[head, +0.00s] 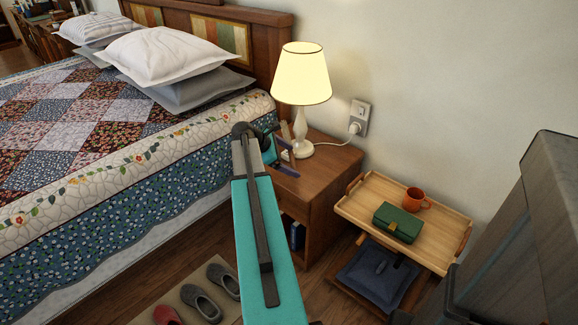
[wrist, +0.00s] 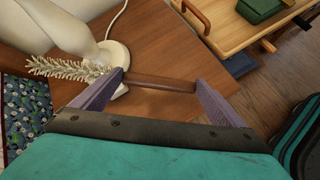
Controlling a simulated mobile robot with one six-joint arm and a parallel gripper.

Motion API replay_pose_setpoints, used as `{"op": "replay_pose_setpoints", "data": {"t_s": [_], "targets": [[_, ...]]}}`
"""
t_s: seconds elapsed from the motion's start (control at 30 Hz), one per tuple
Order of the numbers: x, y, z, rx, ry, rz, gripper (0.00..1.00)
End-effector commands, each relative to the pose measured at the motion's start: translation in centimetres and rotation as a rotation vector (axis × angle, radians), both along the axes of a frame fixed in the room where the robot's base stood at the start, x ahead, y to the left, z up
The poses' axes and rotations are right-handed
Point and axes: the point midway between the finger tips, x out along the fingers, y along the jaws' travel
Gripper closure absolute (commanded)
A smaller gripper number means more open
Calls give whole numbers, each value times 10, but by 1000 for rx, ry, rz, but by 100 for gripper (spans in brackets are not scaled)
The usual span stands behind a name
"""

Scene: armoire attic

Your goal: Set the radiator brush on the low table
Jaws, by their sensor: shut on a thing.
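My gripper (wrist: 155,92) is shut on the brown wooden handle of the radiator brush (wrist: 158,81) in the wrist view, one purple finger at each side. The brush's pale, bushy bristles (wrist: 68,68) stick out to the left, by the white lamp base. In the head view my gripper (head: 285,155) is over the nightstand, left of the low table; the brush is hard to make out there. The low table (head: 365,205) has a light wooden tray-like top with raised edges. It holds a green case (head: 397,222) and an orange mug (head: 417,197).
The nightstand (head: 335,165) bears a lit lamp (head: 302,75). A wall socket (head: 360,117) with a plugged cord is behind it. A blue cushion (head: 377,275) lies under the low table. The bed (head: 110,200) is left, slippers (head: 222,280) on the floor. The low table's left part is bare.

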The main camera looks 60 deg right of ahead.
Motion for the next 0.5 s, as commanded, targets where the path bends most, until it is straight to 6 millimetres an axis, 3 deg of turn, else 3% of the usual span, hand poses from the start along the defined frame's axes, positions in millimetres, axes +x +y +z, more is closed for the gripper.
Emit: {"op": "replay_pose_setpoints", "data": {"t_s": [0.2, 0.5], "targets": [[9, -8, -2, -1, 0, 1, 43], [7, -6, -36, 0, 1, 1, 43]]}}
